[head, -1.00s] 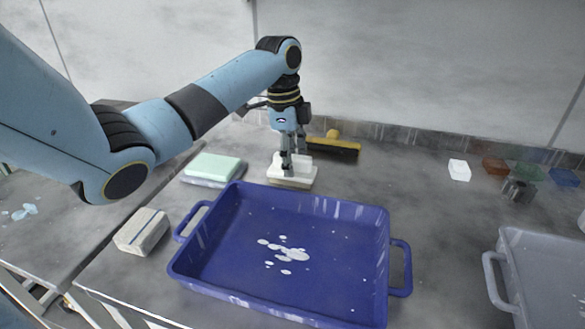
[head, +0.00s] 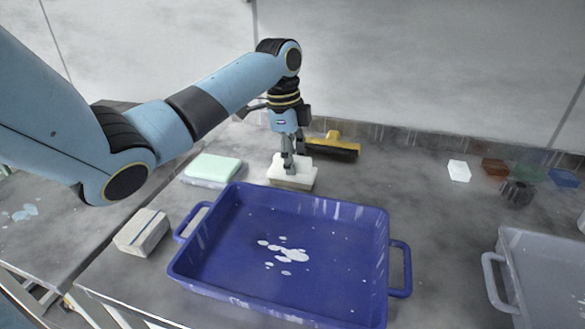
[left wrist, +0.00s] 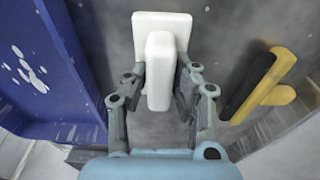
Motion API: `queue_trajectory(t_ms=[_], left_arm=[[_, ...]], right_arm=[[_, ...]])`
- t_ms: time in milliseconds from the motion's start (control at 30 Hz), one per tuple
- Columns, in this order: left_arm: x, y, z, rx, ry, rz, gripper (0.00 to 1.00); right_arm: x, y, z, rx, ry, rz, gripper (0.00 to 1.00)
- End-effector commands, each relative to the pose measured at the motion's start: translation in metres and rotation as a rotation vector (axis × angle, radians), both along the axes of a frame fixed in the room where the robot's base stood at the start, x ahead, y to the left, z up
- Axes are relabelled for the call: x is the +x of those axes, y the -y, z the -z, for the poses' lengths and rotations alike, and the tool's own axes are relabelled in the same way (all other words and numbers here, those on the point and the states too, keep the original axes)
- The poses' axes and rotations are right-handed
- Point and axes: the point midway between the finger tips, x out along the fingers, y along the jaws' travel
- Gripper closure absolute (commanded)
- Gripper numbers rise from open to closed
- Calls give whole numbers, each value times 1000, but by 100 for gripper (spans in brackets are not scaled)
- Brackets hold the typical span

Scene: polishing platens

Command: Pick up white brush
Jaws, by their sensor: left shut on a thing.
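The white brush (head: 301,177) is a flat white block with a raised white grip, on the grey table just behind the blue tray. In the left wrist view the brush (left wrist: 172,24) lies between the fingers, its grip running lengthwise between them. My left gripper (head: 289,166) points down over it and is shut on its grip; the left gripper also shows in the left wrist view (left wrist: 160,88). Whether the brush touches the table is hard to tell. My right gripper is not in view.
A blue tray (head: 205,280) with white spots stands directly in front. A yellow-and-black brush (head: 334,146) lies behind to the right. A pale green block (head: 213,166) and a beige block (head: 142,233) are at left. A grey tray (head: 545,240) stands right.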

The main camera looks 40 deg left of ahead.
Motion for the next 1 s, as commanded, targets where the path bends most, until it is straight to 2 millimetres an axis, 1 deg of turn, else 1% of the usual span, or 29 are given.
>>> queue_trajectory(t_ms=[167,267,367,500,533,600,833,900,1000], left_arm=[[0,0,-1,1,1,1,100],[0,0,-3,0,1,1,100],[1,0,-20,1,3,1,100],[2,-1,-48,1,6,0,100],[2,4,-52,-3,5,2,100],[4,22,-59,-5,5,5,100],[11,74,-91,-6,6,3,100],[11,87,-104,-5,3,1,100],[13,101,-112,-4,3,1,100]], right_arm=[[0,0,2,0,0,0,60],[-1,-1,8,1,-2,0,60],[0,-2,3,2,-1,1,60],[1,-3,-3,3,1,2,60],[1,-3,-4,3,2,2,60],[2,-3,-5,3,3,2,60],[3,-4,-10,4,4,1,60],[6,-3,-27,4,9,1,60],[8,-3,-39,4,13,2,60]])
